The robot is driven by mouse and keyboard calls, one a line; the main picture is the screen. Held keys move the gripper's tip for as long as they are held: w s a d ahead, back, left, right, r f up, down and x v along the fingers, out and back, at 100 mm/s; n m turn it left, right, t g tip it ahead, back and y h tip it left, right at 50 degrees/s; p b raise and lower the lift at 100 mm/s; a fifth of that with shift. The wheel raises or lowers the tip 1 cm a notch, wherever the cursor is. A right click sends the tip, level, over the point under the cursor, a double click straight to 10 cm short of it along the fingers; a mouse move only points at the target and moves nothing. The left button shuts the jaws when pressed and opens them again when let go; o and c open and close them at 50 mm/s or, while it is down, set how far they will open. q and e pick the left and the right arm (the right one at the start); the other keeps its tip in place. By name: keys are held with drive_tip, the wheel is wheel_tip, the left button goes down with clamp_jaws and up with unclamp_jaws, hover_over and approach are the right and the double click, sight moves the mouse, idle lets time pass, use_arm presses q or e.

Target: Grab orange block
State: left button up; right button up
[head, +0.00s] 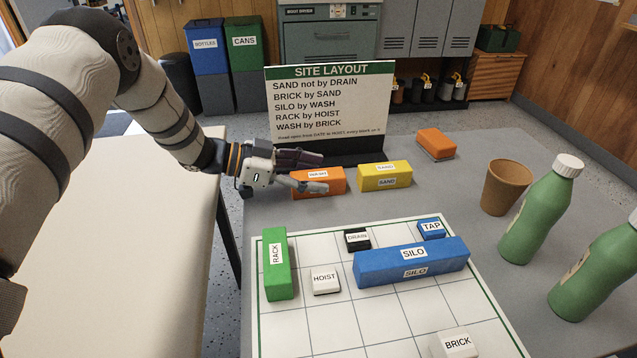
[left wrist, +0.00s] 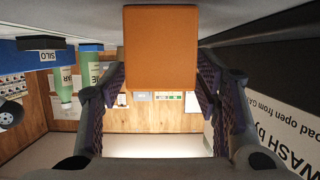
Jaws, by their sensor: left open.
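An orange block (head: 336,184) with a white label lies on the grey table in front of the sign, left of a yellow SAND block (head: 385,177). My left gripper (head: 322,172) comes in from the left at this block, its fingers open. In the left wrist view, the end of the orange block (left wrist: 160,45) shows between the two spread fingers (left wrist: 160,88), with a gap visible on the lower part. I cannot tell whether either finger touches it. My right gripper is not in view.
The SITE LAYOUT sign (head: 328,105) stands close behind. A gridded board (head: 325,338) in front holds a green RACK block (head: 279,283), a blue SILO block (head: 411,262) and several smaller blocks. A brown cup (head: 506,187) and green bottles (head: 540,214) stand at the right.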

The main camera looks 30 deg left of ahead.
use_arm(q)
drive_tip(key=c, duration=1.3)
drive_tip(key=shift+c, duration=0.2)
